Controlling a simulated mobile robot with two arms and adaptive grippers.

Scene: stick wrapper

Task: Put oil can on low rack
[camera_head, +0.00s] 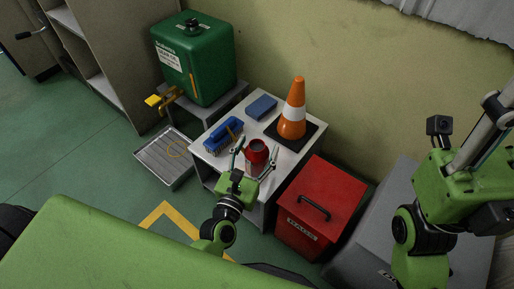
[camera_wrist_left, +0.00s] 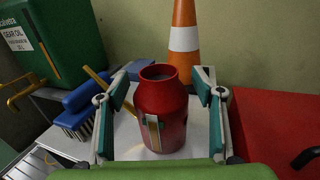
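The oil can appears to be the red can (camera_head: 257,153) standing upright near the front edge of the white table. It also shows in the wrist view (camera_wrist_left: 162,112), with an open round neck and a small label. My left gripper (camera_head: 256,160) is open, its fingers on either side of the can. In the wrist view, gaps show between the can and both fingers. I cannot tell for sure which thing is the low rack; a low grey slatted tray (camera_head: 151,158) lies on the floor left of the table. My right gripper is not in view.
An orange cone (camera_head: 293,118), a blue brush (camera_head: 222,137) and a blue block (camera_head: 262,107) are on the table. A green gear oil tank (camera_head: 207,65) with a yellow-handled tap stands behind left. A red lidded box (camera_head: 328,187) stands close at right. Floor at left is clear.

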